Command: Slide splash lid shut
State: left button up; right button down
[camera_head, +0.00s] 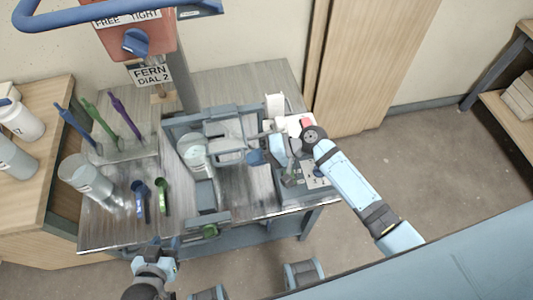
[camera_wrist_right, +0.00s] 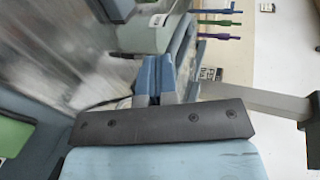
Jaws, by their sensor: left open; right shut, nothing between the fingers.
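A grey framed unit (camera_head: 178,125) stands in the middle of the metal-topped table, and a pale lid-like panel (camera_head: 222,128) lies inside its frame. I take this panel to be the splash lid; how far it is slid cannot be told. The shut fingers also show in the right wrist view (camera_wrist_right: 155,78). My left gripper (camera_head: 160,250) is open, in front of the table's front edge.
Blue, green and purple tools (camera_head: 125,118) stand in a rack at the left. A control box (camera_head: 305,180) sits at the table's right. A sign post (camera_head: 185,85) rises behind.

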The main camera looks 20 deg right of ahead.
aim_at(218, 166)
jog(key=a, duration=1)
jog(key=shift+w+r, duration=0.1)
jog(key=shift+w, duration=0.1)
